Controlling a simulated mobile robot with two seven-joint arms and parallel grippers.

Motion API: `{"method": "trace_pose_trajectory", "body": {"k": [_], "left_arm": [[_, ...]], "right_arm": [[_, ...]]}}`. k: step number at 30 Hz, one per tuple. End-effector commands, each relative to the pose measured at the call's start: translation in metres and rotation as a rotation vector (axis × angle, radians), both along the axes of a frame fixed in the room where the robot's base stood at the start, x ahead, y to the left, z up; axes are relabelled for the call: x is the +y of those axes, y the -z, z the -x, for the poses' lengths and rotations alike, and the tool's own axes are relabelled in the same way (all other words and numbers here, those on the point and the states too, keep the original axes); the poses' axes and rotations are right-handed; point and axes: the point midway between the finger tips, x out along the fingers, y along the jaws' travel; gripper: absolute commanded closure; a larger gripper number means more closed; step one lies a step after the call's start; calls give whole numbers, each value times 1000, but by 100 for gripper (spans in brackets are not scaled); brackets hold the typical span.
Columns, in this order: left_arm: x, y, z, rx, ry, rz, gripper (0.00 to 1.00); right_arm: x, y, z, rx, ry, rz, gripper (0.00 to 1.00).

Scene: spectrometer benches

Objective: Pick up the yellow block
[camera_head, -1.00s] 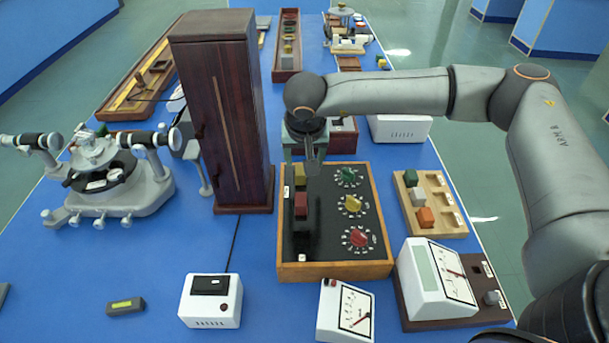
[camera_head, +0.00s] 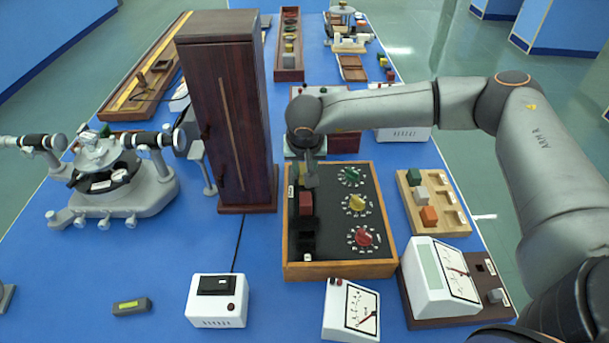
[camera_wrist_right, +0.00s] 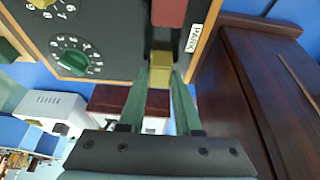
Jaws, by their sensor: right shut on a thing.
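The yellow block (camera_wrist_right: 159,76) is between the two green fingers of my right gripper (camera_wrist_right: 160,78) in the right wrist view, and the fingers are shut on it. It is at the far end of the left-hand column on the black panel (camera_head: 330,225). In the head view the right gripper (camera_head: 310,180) hangs over that spot and mostly hides the block. I cannot tell whether the block is clear of the panel. A red block (camera_head: 305,202) sits just nearer in the same column; it also shows in the right wrist view (camera_wrist_right: 169,12). My left gripper is not in view.
A tall dark wooden cabinet (camera_head: 228,120) stands close left of the panel. Green, yellow and red dials (camera_head: 357,203) are to the right. A wooden block rack (camera_head: 455,225) lies farther right. White meters (camera_head: 351,310) stand in front.

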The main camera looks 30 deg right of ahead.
Motion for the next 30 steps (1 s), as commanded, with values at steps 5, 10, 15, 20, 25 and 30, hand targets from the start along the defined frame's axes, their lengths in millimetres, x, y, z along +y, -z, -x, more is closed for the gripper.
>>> {"method": "trace_pose_trajectory", "body": {"k": [5,10,15,20,25,30], "left_arm": [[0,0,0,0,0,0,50],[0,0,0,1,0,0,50],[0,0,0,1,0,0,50],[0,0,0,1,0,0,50],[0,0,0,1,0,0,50],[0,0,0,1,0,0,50]], "right_arm": [[0,0,0,0,0,0,94],[0,0,0,0,1,0,100],[0,0,0,-1,1,0,100],[0,-1,0,-1,1,0,100],[0,-11,-1,-3,0,-1,100],[-1,-35,0,-4,2,-2,100]]}}
